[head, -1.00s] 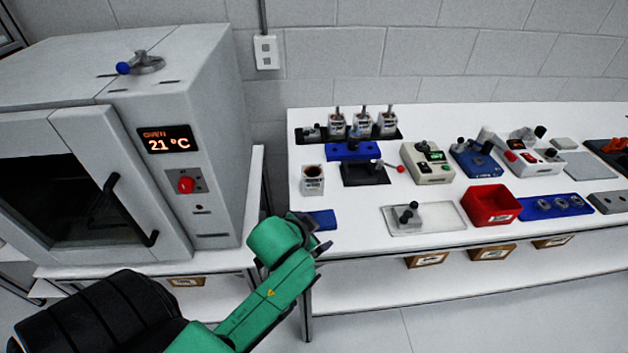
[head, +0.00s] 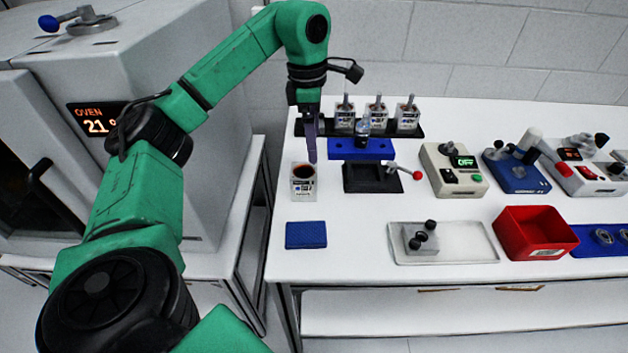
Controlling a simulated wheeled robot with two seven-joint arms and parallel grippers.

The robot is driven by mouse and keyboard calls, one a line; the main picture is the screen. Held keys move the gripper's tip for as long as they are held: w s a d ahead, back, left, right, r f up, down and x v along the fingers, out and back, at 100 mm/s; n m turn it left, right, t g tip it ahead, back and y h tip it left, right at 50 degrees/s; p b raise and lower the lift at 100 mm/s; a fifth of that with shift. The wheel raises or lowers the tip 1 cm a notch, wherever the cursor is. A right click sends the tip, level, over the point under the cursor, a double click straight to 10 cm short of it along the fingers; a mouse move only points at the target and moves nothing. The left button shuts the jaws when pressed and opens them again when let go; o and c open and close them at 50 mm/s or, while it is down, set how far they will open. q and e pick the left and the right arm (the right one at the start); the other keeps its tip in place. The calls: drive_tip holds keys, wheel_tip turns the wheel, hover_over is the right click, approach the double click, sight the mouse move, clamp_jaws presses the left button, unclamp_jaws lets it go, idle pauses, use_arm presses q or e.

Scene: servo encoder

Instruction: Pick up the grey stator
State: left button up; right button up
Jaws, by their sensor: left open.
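The grey stator (head: 302,186), a small boxy housing with a dark reddish round bore on top and a label on its front, stands upright near the left end of the white table. My left gripper (head: 311,158) points down just behind and above it, its fingers seen nearly edge-on so they overlap. It looks empty and is open. Whether a finger touches the stator I cannot tell. My right gripper is not in view.
Behind stands a black rack (head: 424,134) with several shafted units. A blue block (head: 345,150) and black fixture with a red-knobbed lever (head: 372,180) sit right of the stator. A blue pad (head: 306,235) lies in front. The oven (head: 190,120) stands left.

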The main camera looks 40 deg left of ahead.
sight(305, 182)
use_arm(q)
drive_tip(key=shift+g+y, duration=0.3)
drive_tip(key=f+b, duration=0.1)
drive_tip(key=f, duration=0.3)
drive_tip(key=s+a+f+b, duration=0.1)
drive_tip(key=f, duration=0.4)
drive_tip(key=f+b, duration=0.1)
drive_tip(key=f, duration=0.3)
drive_tip(key=shift+s+a+f, duration=0.2)
drive_tip(key=shift+s+a, duration=0.1)
drive_tip(key=shift+a, duration=0.1)
drive_tip(key=shift+w+f, duration=0.1)
drive_tip(key=shift+f, duration=0.05)
clamp_jaws()
